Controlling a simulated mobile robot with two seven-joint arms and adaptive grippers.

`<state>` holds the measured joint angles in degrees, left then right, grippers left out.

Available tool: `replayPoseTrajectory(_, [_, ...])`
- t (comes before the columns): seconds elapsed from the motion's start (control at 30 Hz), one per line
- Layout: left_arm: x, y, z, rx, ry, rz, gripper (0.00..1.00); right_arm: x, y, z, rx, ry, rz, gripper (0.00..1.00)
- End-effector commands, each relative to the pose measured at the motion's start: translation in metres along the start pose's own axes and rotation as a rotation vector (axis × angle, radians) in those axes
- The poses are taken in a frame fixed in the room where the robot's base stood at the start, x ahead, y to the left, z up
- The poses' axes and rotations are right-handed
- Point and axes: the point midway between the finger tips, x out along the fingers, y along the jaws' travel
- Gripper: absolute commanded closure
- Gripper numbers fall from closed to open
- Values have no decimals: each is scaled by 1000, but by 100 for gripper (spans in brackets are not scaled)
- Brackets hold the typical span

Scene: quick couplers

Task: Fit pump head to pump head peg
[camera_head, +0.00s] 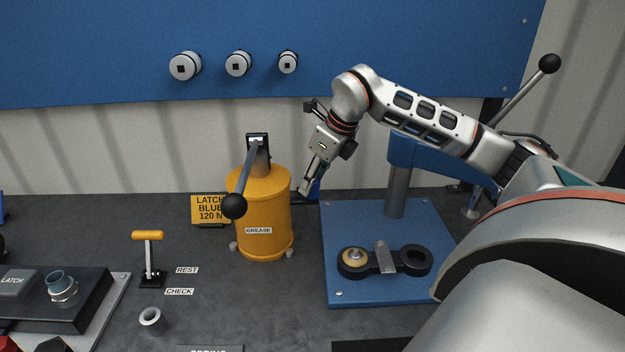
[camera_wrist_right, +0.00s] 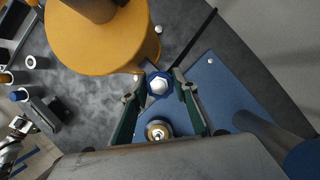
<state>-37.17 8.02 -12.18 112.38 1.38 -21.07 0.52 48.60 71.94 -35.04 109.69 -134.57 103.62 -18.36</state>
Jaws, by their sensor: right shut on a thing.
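My right gripper (camera_head: 314,188) is to the right of the yellow grease pump (camera_head: 263,215), above the back left of the blue base plate (camera_head: 372,285). In the right wrist view its fingers (camera_wrist_right: 160,88) are shut on a blue-collared piece (camera_wrist_right: 158,86) with a pale hexagonal end, which looks to be the pump head. A brass-centred fitting in a black ring (camera_head: 354,257) stands on the plate; it also shows below the held piece in the right wrist view (camera_wrist_right: 158,131). I cannot tell which part is the pump head peg. A small pale jointed part (camera_wrist_right: 18,128) may be my left gripper.
The pump's black-knobbed lever (camera_head: 243,180) leans toward me. A second black ring (camera_head: 416,260) and a thick post (camera_head: 397,190) stand on the plate. A yellow-handled lever (camera_head: 148,258) and a grey cup (camera_head: 152,320) are to the left. Bare bench lies in front of the pump.

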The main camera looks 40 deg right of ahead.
Motion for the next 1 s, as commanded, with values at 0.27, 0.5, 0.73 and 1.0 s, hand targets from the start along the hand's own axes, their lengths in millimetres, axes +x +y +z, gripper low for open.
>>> replayPoseTrajectory(0.27, [0, 0, 0, 0, 0, 0, 50, 5, 0, -2, 0, 1, 0, 87])
replayPoseTrajectory(0.5, [0, 0, 0, 0, 0, 0, 50, 6, 0, -3, 0, 1, 1, 52])
replayPoseTrajectory(0.73, [0, 0, 0, 0, 1, 0, 50, 6, 0, -2, 0, 1, 0, 52])
replayPoseTrajectory(1.0, [0, 0, 0, 1, 0, -1, 50, -11, -1, -1, 0, -2, -2, 52])
